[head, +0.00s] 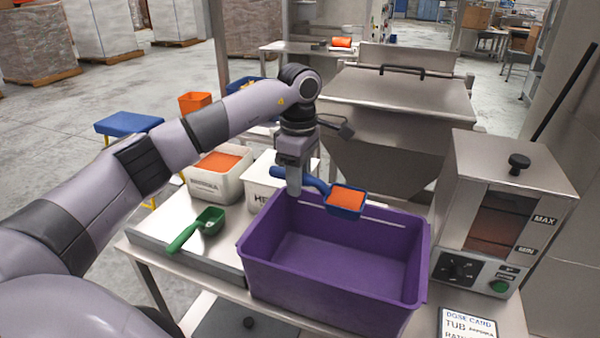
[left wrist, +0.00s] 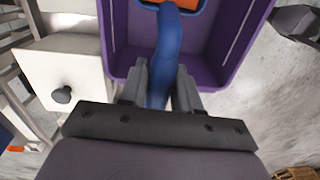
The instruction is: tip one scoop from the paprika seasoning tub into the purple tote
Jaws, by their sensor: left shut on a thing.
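My left gripper (head: 294,182) is shut on the handle of a blue scoop (head: 345,213). The scoop is level and heaped with orange-red powder (head: 346,199). It is held over the back part of the purple tote (head: 335,292), whose visible inside is bare. In the left wrist view the blue handle (left wrist: 166,50) runs up between the fingers (left wrist: 160,85). The paprika tub (head: 208,186), white with orange-red powder inside, stands behind and left of the tote. My right gripper does not show.
A second white tub (head: 266,196) stands beside the paprika tub, its label partly hidden. A green scoop (head: 200,228) lies on the table left of the tote. A metal machine with a dial (head: 500,215) and a dose card (head: 467,324) are at right. A steel hopper (head: 395,115) stands behind.

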